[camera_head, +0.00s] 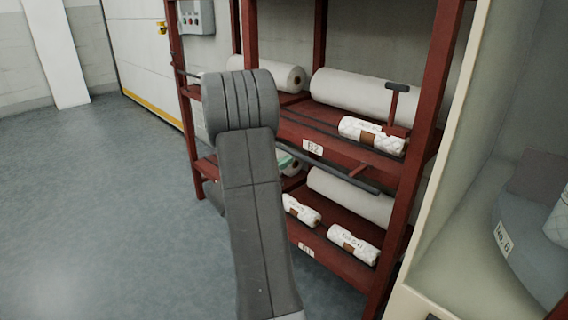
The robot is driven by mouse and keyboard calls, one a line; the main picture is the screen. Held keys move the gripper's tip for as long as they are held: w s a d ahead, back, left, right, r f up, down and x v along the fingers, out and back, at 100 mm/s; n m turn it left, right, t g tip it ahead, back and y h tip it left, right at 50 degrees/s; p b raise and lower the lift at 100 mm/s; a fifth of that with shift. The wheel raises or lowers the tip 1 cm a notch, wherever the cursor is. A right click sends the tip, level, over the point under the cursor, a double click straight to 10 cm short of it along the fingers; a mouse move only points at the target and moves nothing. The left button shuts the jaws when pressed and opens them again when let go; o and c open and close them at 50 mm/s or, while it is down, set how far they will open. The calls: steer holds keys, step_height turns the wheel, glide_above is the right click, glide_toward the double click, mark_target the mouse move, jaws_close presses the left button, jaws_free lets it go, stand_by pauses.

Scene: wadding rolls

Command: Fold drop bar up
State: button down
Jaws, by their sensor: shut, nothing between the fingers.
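A dark bar (350,178) runs along the front of the red rack (432,110), just below the shelf edge labelled B2 (312,147). Its right end sticks out free near the right post, and its left part passes behind my arm. I take it to be the drop bar, and it sits low, below the shelf's front edge. A red upright with a black T-shaped top (398,88) stands at the right end of the B2 shelf. My arm covers the middle-left of the rack. My gripper is hidden behind it, so I cannot tell whether it touches the bar.
Large white rolls (362,92) and smaller wrapped rolls (358,133) lie on the rack shelves. A cream-framed cabinet (440,170) stands close on the right. A control box (196,17) hangs behind the rack. The floor (100,220) at left is clear.

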steer(key=shift+r+p, duration=0.35)
steer(key=shift+p, duration=0.25)
steer(key=shift+a+r+p, duration=0.1)
steer(key=shift+r+p, duration=0.2)
steer(key=shift+p, duration=0.3)
step_height(320, 180, up, 2)
steer(key=g+y+p, duration=0.1)
steer(key=p, duration=0.3)
steer(key=shift+s, duration=0.1)
step_height(320, 180, up, 8)
steer(key=g+y+p, duration=0.6)
steer(key=p, duration=1.6)
glide_above(290, 150)
steer(key=shift+s+a+f, duration=0.1)
steer(key=shift+a+f, duration=0.05)
steer(key=shift+f, duration=0.05)
steer(key=w+d+r+g+y+p, duration=0.1)
steer(key=w+d+r+p, duration=0.2)
steer(key=p, duration=0.9)
steer(key=shift+w+d+r+g+y+p, duration=0.3)
steer(key=shift+w+d+p, duration=0.05)
steer(key=shift+w+d, duration=0.75)
